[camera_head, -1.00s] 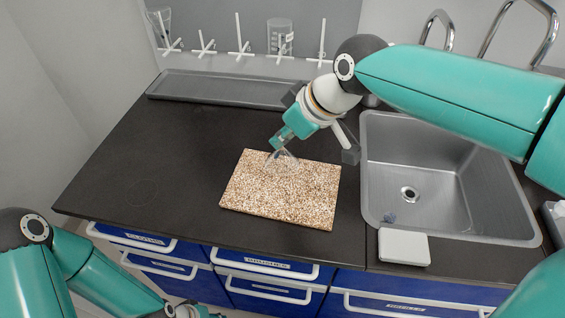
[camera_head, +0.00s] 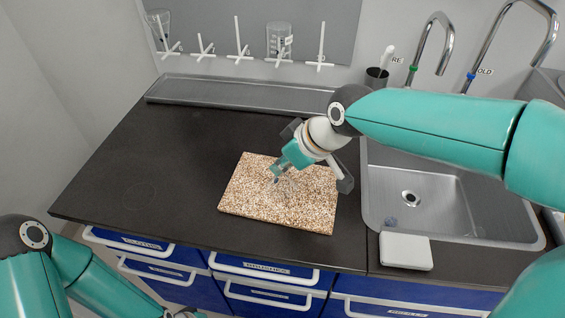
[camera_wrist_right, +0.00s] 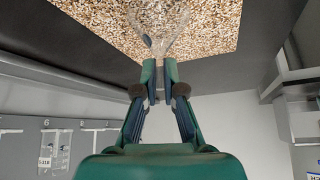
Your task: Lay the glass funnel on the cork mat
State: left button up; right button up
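The cork mat (camera_head: 245,198) is a speckled tan rectangle lying flat on the dark worktop. The clear glass funnel (camera_head: 287,186) is low over the mat and hard to see against it; I cannot tell whether it touches. In the right wrist view the funnel (camera_wrist_right: 167,32) flares out beyond the fingertips, over the mat (camera_wrist_right: 215,22). My right gripper (camera_head: 277,172) points down at the mat; its fingers (camera_wrist_right: 159,72) are close together around the funnel's narrow end. My left gripper (camera_head: 186,314) barely shows at the bottom edge, its fingers unclear.
A steel sink (camera_head: 440,200) lies right of the mat, with a white block (camera_head: 405,251) at its front. A grey tray (camera_head: 240,94) and wall pegs (camera_head: 240,45) with glassware are behind. The worktop left of the mat is clear.

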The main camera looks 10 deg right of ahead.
jog(key=o, duration=0.4)
jog(key=shift+c, duration=0.2)
jog(key=shift+r, duration=0.2)
jog(key=v, duration=1.1)
jog(key=shift+s+r+p, duration=0.2)
jog(key=shift+r+p, duration=0.15)
jog(key=shift+p, duration=0.05)
jog(key=shift+d, duration=0.1)
